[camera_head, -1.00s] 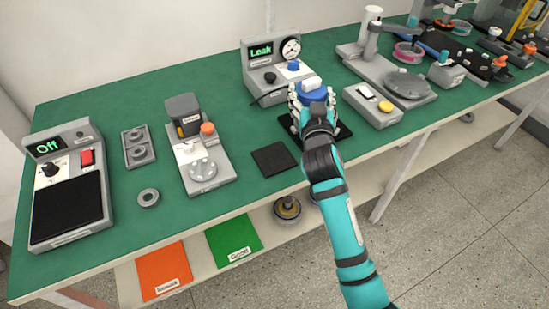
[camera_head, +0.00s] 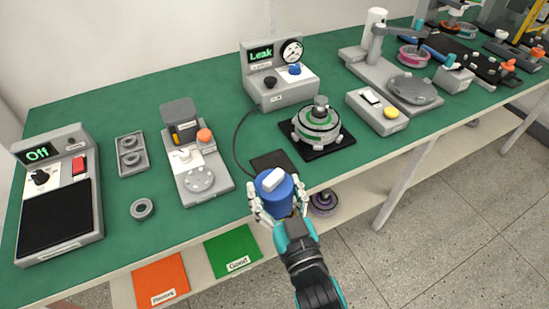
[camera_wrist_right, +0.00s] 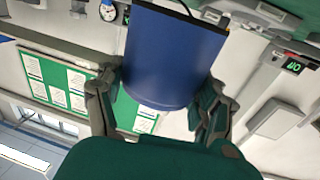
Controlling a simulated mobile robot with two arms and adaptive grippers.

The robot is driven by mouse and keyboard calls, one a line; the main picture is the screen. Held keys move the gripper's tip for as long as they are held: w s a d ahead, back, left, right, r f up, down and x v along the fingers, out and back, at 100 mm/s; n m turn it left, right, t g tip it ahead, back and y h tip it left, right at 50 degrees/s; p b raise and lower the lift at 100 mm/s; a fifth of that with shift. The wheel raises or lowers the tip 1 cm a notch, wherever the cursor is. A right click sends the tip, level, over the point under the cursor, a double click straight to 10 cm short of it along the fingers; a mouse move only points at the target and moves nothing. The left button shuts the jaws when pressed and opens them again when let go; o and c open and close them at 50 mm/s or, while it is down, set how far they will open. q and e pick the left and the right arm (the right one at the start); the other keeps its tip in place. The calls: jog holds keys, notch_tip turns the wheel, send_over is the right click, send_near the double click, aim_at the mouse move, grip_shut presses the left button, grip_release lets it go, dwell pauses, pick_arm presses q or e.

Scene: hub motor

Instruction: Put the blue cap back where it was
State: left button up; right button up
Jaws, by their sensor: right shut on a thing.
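The blue cap (camera_head: 277,200) is a blue cylinder with a white block on top, and a dark hose runs from it toward the leak tester. My right gripper (camera_head: 277,208) is shut on it and holds it at the front of the bench, by the dark square pad (camera_head: 272,160). In the right wrist view the blue cap (camera_wrist_right: 172,55) sits between the fingers. The hub motor (camera_head: 318,124), grey with green windings, stands uncovered on a black mat (camera_head: 345,143). My left gripper is not in view.
The leak tester (camera_head: 280,88) reads "Leak" and stands behind the motor. A grey press (camera_head: 196,165) is to the left, a yellow-button box (camera_head: 378,112) to the right. Orange (camera_head: 160,280) and green (camera_head: 233,250) sheets lie below the front edge.

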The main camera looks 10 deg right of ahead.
jog(key=w, duration=0.4)
jog(key=w+d+f+p, duration=0.1)
jog(key=w, duration=0.9)
jog(key=shift+w+d+f, duration=0.15)
jog(key=shift+w+d, duration=0.1)
jog(key=shift+d, duration=0.05)
jog(key=shift+f, duration=1.75)
jog(key=shift+f, duration=0.2)
jog(key=o, duration=1.4)
